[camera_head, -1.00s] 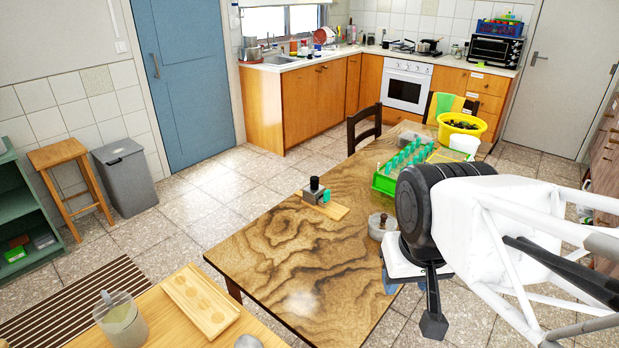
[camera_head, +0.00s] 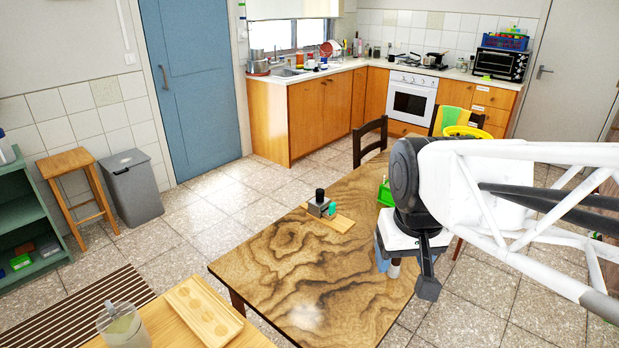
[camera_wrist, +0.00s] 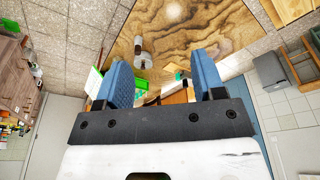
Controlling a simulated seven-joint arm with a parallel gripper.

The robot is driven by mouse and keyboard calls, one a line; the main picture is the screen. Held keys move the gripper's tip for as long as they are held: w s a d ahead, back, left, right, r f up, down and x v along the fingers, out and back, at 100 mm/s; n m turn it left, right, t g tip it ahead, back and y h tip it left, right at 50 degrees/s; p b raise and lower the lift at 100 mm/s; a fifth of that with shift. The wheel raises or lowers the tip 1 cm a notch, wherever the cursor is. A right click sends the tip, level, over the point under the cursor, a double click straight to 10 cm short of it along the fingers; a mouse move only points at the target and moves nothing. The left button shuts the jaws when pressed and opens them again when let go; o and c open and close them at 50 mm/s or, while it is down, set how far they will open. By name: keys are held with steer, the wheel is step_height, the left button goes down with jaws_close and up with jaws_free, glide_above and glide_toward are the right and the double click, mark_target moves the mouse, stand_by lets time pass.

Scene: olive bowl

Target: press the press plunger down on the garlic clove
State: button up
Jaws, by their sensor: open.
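The press (camera_head: 320,207) is a small grey block with a black knob on top, the plunger, which stands up. It sits on a wooden board (camera_head: 340,223) on the table, with a teal piece (camera_head: 332,207) against its right side. No garlic clove can be made out. My gripper (camera_head: 392,266) is above the table, to the right of the press and apart from it. In the wrist view its two blue fingers (camera_wrist: 160,75) are spread wide with nothing gripped. A small pale and grey object (camera_wrist: 140,55) shows beyond them, over the table.
The wood-grain table (camera_head: 290,270) is clear left and front of the press. A green rack (camera_head: 385,193) is mostly hidden behind my arm. A yellow bowl (camera_head: 465,131) and a chair (camera_head: 369,140) are at the back. A lower tan bench with a board (camera_head: 203,310) and jar (camera_head: 123,325) is front left.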

steer(key=w+r+n, duration=0.1)
steer(key=w+r, duration=0.2)
steer(key=w, duration=1.6)
steer(key=n+g, duration=0.2)
steer(key=n, duration=0.1)
glide_above(320, 191)
step_height(320, 191, down, 24)
steer(key=shift+d+r, duration=0.1)
steer(key=shift+w+f, duration=0.15)
steer(key=shift+f, duration=0.15)
steer(key=shift+f, duration=0.1)
steer(key=shift+f, duration=3.8)
